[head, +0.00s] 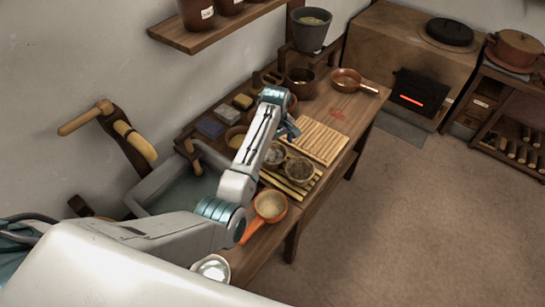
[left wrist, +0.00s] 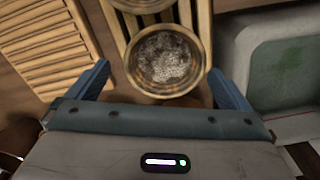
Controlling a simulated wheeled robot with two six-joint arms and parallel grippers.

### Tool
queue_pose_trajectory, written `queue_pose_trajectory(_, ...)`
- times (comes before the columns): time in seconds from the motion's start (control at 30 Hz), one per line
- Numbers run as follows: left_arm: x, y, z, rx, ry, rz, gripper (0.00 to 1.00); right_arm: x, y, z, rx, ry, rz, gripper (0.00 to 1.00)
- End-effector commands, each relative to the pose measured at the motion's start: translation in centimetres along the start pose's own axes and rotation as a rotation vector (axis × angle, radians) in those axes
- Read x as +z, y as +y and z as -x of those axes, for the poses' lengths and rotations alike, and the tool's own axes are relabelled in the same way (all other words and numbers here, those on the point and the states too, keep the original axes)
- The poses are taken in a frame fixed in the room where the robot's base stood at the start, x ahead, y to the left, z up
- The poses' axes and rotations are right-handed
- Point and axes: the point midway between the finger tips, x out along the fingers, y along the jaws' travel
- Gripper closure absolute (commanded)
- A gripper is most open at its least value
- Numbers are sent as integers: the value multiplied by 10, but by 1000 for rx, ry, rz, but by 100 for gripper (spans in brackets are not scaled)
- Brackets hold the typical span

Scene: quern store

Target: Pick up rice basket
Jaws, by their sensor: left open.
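The rice basket (left wrist: 166,60) is a round woven bowl with whitish grains in it. It shows in the left wrist view between the two blue fingers of my left gripper (left wrist: 158,70), which is open and holds nothing. In the head view the rice basket (head: 274,155) stands on a slatted rack, partly behind my arm. My left gripper (head: 290,128) is close above it on the far side. I cannot tell whether a finger touches it. A second basket (head: 300,169) with darker contents stands beside it. My right gripper is not in view.
A slatted board (head: 321,140) lies behind the baskets. An orange pan (head: 270,205) stands in front of them. A sink (head: 165,191) is at the left. A copper pan (head: 347,79) and a dark pot (head: 301,82) stand farther back. The floor at the right is clear.

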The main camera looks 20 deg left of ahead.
Motion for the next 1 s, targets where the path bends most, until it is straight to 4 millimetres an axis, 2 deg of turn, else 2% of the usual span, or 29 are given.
queue_pose_trajectory(0.17,0,-3,-13,-3,-1,0,0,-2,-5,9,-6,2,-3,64)
queue_pose_trajectory(0.3,0,-7,-34,-4,-2,0,0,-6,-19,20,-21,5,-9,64)
queue_pose_trajectory(0.4,0,-6,-48,-3,-1,0,0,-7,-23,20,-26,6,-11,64)
queue_pose_trajectory(0.53,0,-6,-56,-1,0,0,0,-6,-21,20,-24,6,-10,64)
queue_pose_trajectory(0.73,0,-6,-56,0,0,0,0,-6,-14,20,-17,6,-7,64)
queue_pose_trajectory(0.97,0,-6,-56,0,1,0,45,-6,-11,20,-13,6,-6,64)
queue_pose_trajectory(1.0,-1,-5,-55,1,1,0,47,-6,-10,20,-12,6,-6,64)
